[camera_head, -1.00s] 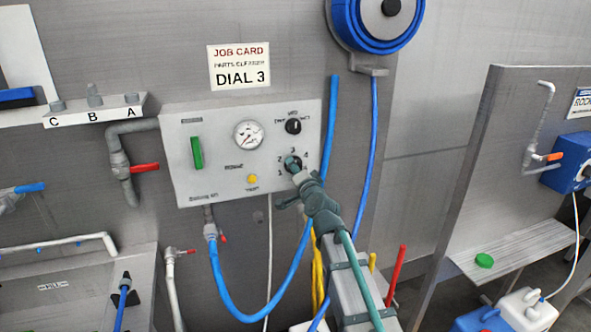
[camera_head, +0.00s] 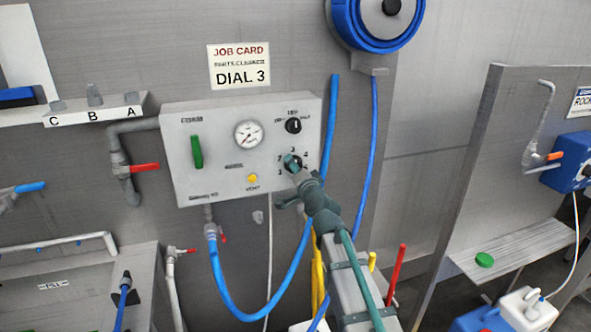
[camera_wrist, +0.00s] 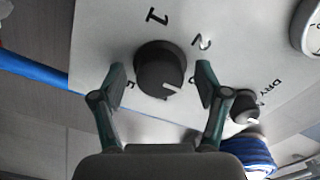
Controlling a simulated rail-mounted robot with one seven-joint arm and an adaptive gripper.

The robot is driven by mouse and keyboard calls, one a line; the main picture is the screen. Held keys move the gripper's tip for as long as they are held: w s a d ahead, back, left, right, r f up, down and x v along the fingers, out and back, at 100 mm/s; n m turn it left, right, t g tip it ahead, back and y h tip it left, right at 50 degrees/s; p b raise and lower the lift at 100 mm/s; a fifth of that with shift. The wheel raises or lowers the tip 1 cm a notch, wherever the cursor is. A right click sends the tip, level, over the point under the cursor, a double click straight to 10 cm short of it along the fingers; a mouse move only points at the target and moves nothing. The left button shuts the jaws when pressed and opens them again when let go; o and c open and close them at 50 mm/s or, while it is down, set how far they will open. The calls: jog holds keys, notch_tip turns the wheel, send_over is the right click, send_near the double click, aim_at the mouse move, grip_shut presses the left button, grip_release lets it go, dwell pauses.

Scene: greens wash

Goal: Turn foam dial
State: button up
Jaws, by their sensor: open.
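The foam dial (camera_wrist: 158,66) is a dark round knob with a white pointer line, on the grey control panel (camera_head: 222,122). In the wrist view its pointer line lies toward the lower right of the knob. The numbers 1 and 2 show beside it; the number nearest the pointer is not readable. My gripper (camera_wrist: 160,72) is open, with one finger on each side of the knob. Whether the fingers touch it I cannot tell. In the head view my gripper (camera_head: 292,163) covers most of the dial. A job card (camera_head: 239,66) above the panel reads DIAL 3.
The panel also carries a gauge (camera_head: 249,133), a green handle (camera_head: 197,152), a yellow button (camera_head: 252,179) and another black knob (camera_head: 293,126) just above the dial. A blue hose (camera_head: 290,277) loops below. A red-handled valve (camera_head: 144,168) stands at the left.

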jog(key=v, duration=1.2)
jog(key=s+f+n+g, duration=0.2)
jog(key=f+n+g, duration=0.15)
jog(key=f, duration=0.65)
jog(key=s+f+n+g, duration=0.2)
jog(key=f+g, duration=0.2)
jog(key=f, duration=0.5)
jog(key=s+d+f+n+g+h, duration=0.15)
jog(key=s+f, duration=0.25)
jog(key=f, duration=0.4)
jog(key=s+d+f+g+h, duration=0.1)
jog(key=s+d+f+g, duration=0.2)
jog(key=f, duration=0.4)
jog(key=s+d+f+g+h, duration=0.1)
jog(key=s+d+f+h, duration=0.1)
jog(key=s+f, duration=0.45)
jog(key=s+d+f+g, duration=0.3)
jog(key=s+f, duration=0.5)
jog(key=s, duration=0.3)
jog(key=s+d+f+g+h, duration=0.1)
jog(key=s+d+f+g, duration=0.3)
jog(key=s+f, duration=0.4)
jog(key=s+d+f+g+h+b, duration=0.1)
jog(key=s+d+f+g, duration=0.2)
jog(key=s, duration=1.1)
jog(key=d+f, duration=0.3)
jog(key=f, duration=0.2)
jog(key=shift+s, duration=0.25)
